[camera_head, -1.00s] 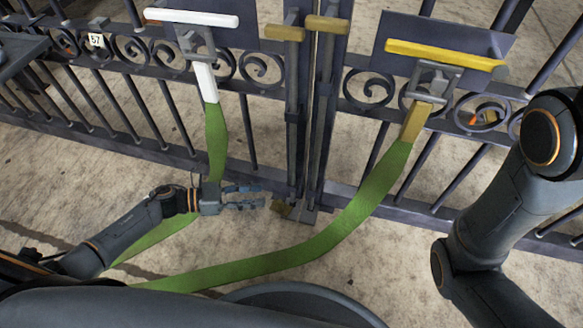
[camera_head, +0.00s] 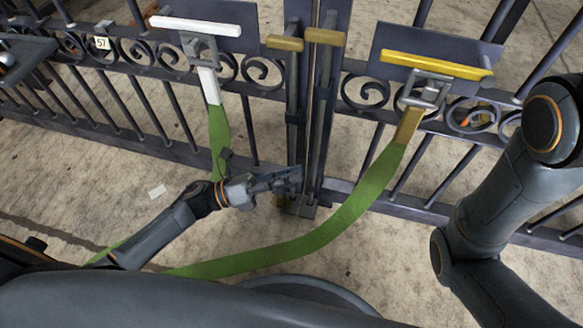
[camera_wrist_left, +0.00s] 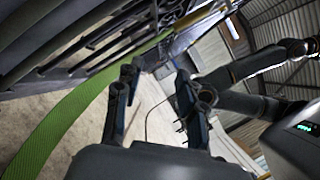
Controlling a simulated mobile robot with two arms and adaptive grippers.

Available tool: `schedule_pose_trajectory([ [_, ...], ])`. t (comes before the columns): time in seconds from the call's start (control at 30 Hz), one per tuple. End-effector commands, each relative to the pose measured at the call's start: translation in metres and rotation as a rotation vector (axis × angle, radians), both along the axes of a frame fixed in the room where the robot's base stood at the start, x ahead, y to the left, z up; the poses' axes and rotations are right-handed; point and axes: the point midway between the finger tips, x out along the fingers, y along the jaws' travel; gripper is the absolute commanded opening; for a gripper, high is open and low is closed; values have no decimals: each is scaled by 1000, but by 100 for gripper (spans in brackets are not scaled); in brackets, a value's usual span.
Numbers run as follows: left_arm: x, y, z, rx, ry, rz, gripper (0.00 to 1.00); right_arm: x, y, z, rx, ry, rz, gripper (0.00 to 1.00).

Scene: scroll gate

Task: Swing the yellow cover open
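My left gripper (camera_head: 290,180) is low in front of the gate's middle, left of and well below the yellow cover, touching neither cover nor bracket. In the left wrist view its two fingers (camera_wrist_left: 158,92) stand apart with nothing between them. My right arm comes in at the right, but its gripper is out of view.
A white cover (camera_head: 195,26) with a similar bracket and green strap is on the left gate leaf. Two upright bolts with tan handles (camera_head: 325,37) stand at the gate's middle. A number plate 57 (camera_head: 102,43) hangs at left. The concrete floor before the gate is mostly clear.

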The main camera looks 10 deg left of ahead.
Motion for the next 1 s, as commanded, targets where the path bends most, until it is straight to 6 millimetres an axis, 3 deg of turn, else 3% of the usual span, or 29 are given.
schedule_pose_trajectory([
  [0.2, -3, -6, 17, -57, 29, -12, 40, 0, 0, 4, 0, 0, 0, 40],
  [0.8, -3, -7, 18, -63, 33, -13, 40, 0, 0, 5, 0, 0, 0, 40],
  [1.0, -3, -7, 47, -63, 33, -13, 40, 0, 0, 33, 0, 0, 0, 40],
])
